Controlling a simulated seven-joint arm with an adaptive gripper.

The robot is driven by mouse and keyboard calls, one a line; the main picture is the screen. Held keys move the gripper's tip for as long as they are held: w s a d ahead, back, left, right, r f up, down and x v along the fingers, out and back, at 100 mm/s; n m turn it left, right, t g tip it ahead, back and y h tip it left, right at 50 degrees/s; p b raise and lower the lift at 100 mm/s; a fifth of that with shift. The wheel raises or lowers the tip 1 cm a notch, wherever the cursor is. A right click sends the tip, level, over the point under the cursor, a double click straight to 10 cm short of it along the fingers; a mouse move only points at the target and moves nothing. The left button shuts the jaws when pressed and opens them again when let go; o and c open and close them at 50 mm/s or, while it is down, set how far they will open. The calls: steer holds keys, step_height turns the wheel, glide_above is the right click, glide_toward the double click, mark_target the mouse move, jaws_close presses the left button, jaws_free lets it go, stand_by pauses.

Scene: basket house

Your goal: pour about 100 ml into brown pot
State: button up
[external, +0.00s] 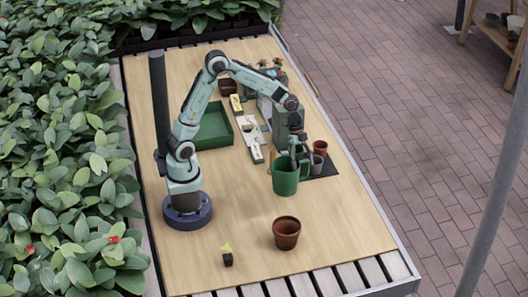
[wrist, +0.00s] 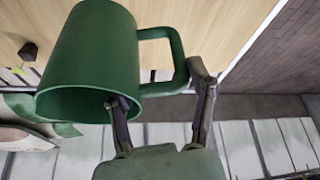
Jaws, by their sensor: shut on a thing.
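A green jug (external: 285,178) with a side handle stands upright on or just above the wooden table, right of its middle. My gripper (external: 302,152) is at its upper right side. In the wrist view, the jug (wrist: 90,55) fills the left, and my gripper (wrist: 160,88) is shut on its handle (wrist: 178,55), one finger on each side. The jug's contents are hidden. A brown pot (external: 286,233) stands upright and apart, nearer the front of the table. Its inside looks dark. A smaller brown pot (external: 320,147) stands behind the jug, to the right.
A small dark pot with a yellow-green seedling (external: 227,256) stands front left. A green tray (external: 214,126) lies behind, left of the jug. A grey pot (external: 317,164) is close to my gripper on a dark mat (external: 328,168). Bare table lies between jug and front pot.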

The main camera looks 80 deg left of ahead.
steer(key=shift+w+r+n+t, duration=0.15)
steer(key=shift+r+n+t, duration=0.2)
steer(key=shift+n, duration=0.55)
steer(key=shift+w+a+f+n+t, duration=0.15)
steer(key=shift+w+f+n+t, duration=0.1)
steer(key=shift+n, duration=0.25)
steer(key=s+a+f+n+t+y, duration=0.2)
steer(key=s+a+f+n+y, duration=0.1)
steer(key=a+f+n, duration=0.3)
steer(key=shift+s+a+f+n, duration=0.4)
steer(key=shift+f+n, duration=0.7)
steer(key=shift+n, duration=0.5)
steer(key=shift+d+y, duration=0.1)
steer(key=shift+y, duration=0.2)
